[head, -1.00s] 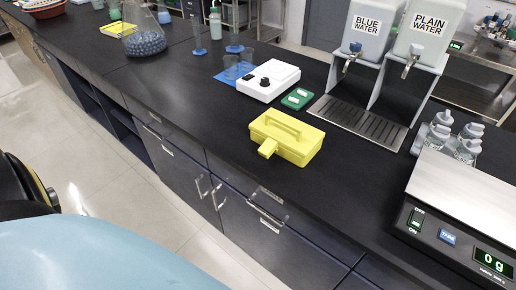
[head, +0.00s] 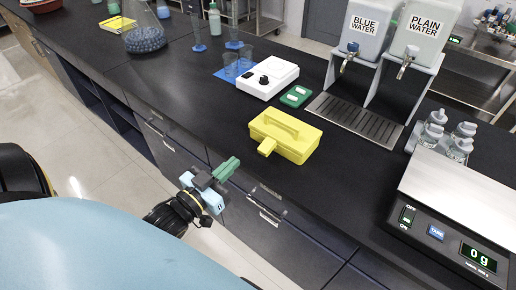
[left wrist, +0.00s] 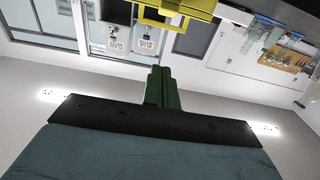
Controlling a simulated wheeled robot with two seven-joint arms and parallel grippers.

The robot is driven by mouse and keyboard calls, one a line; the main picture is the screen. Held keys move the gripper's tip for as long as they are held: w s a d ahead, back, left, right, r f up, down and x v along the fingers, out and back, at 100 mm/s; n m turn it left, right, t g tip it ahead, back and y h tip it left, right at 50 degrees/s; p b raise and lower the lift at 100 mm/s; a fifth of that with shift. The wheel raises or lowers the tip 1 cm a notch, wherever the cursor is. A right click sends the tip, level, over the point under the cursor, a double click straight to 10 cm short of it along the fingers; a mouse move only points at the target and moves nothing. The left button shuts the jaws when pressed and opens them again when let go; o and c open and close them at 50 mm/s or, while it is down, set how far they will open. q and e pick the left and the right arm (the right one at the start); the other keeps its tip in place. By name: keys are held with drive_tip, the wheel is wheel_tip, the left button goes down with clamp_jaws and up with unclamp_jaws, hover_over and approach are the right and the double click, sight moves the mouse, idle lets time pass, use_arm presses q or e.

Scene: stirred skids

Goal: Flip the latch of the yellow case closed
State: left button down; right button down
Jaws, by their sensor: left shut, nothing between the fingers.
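The yellow case (head: 291,143) sits on the black counter with its lid down and a handle on top. Its latch (head: 267,146) sticks out from the front side, toward the counter's front edge. My left gripper (head: 229,168) has green fingers, shut and empty, in front of the counter edge and apart from the case, lower left of the latch. In the left wrist view the shut green fingers (left wrist: 162,88) point toward the yellow case (left wrist: 176,18), which is cut off by the top edge. My right gripper is not in view.
A white device (head: 267,81) and a green tray (head: 296,97) stand behind the case. Water dispensers with a drip grate (head: 341,113) are at the back right. A scale (head: 455,215) and several bottles (head: 447,140) are at right. The counter left of the case is clear.

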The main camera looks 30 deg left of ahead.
use_arm(q)
drive_tip(key=shift+w+f, duration=0.1)
hover_over(267, 147)
drive_tip(key=s, duration=0.5)
drive_tip(key=shift+w+a+f, duration=0.2)
drive_tip(key=shift+w+f, duration=0.15)
drive_tip(key=shift+f, duration=0.15)
drive_tip(key=shift+w+a+f, duration=0.2)
drive_tip(key=shift+w+f, duration=0.1)
drive_tip(key=shift+f, duration=0.15)
drive_tip(key=shift+w+f, duration=0.2)
drive_tip(key=shift+f, duration=0.65)
